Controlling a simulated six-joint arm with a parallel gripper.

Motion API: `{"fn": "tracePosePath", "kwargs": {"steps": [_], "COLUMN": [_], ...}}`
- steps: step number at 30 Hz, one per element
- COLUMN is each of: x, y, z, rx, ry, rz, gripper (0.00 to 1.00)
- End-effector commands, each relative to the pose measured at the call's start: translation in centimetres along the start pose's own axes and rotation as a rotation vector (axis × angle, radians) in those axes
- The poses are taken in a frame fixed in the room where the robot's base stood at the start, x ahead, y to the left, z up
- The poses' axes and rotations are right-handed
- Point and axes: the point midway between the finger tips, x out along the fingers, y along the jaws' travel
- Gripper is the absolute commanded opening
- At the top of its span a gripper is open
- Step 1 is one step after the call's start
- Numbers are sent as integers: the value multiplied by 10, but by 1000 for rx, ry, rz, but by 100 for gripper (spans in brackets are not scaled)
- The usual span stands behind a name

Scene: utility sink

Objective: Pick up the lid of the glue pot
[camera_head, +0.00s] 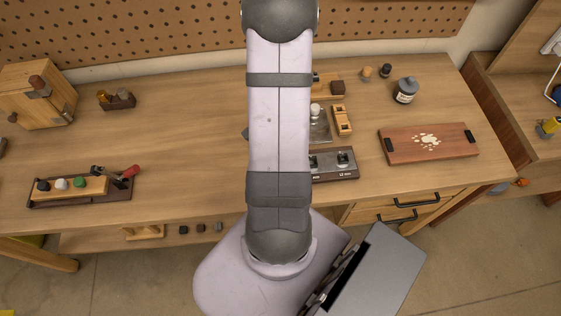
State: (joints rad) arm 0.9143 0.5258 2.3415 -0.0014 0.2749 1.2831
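A small dark pot (404,98) with a pale label stands upright at the back right of the bench. It looks like the glue pot. A grey lid (407,82) with a small knob sits on top of it. My gripper is not in view. My arm runs up the middle of the picture and out at the top edge, well left of the pot. It hides part of the bench behind it.
A reddish board (428,143) with pale pieces lies in front of the pot. A small dark bottle (386,71) and a wooden piece (367,73) stand left of it. A wooden block (342,120) and a dark knobbed unit (335,166) lie beside my arm. The left-centre bench is clear.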

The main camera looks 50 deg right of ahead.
Motion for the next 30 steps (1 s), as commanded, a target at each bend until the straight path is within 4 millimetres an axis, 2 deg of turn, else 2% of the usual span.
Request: {"fn": "tracePosePath", "kwargs": {"steps": [12, 14, 18, 30], "x": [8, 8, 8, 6], "y": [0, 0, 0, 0], "z": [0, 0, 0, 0], "rx": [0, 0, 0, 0], "ry": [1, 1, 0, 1], "rz": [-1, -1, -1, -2], "gripper": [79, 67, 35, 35]}}
